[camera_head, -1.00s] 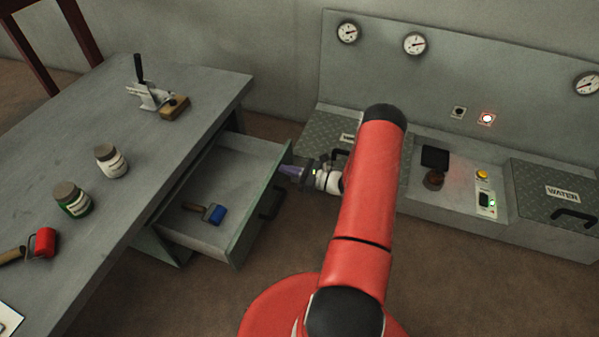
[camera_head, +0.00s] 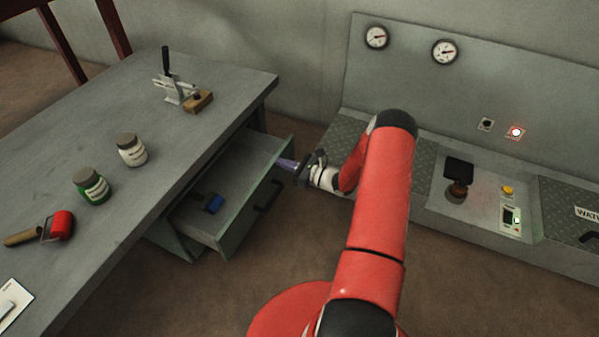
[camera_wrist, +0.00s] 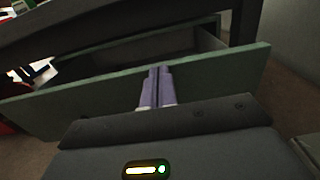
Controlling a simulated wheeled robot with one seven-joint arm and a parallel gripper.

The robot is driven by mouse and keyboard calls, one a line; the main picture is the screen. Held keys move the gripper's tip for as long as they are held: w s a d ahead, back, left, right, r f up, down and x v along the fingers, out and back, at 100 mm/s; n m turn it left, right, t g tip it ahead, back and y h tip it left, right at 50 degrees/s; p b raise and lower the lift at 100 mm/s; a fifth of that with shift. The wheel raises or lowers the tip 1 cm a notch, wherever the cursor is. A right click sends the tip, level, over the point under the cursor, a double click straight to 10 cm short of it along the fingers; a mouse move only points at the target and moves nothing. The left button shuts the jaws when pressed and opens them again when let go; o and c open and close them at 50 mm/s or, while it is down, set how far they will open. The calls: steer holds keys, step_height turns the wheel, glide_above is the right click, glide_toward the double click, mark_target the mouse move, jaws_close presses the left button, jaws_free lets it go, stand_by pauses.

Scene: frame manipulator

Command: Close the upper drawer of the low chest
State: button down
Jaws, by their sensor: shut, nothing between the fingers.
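The upper drawer (camera_head: 232,222) of the low chest under the grey tabletop is partly open in the head view. The drawer front has a dark handle (camera_head: 267,196). My gripper (camera_head: 284,164) is shut and empty, its fingertips at the top of the drawer front, near its far end. In the wrist view, the fingers (camera_wrist: 157,80) point at the greenish drawer front (camera_wrist: 85,98) and overlap its upper edge. They look to be touching it or very close. Part of the drawer inside is hidden under the tabletop.
The grey table (camera_head: 120,230) carries a clamp (camera_head: 175,85), a white jar (camera_head: 131,150), a green jar (camera_head: 91,186) and a red roller (camera_head: 57,226). A panel bench with gauges and a yellow button (camera_head: 507,190) stands at the right. Brown floor lies between.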

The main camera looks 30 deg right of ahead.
steer(key=b+x, duration=0.5)
steer(key=x, duration=1.2)
steer(key=shift+r+b, duration=0.2)
steer(key=shift+b, duration=0.1)
steer(key=shift+w+a, duration=0.1)
steer(key=shift+w, duration=0.05)
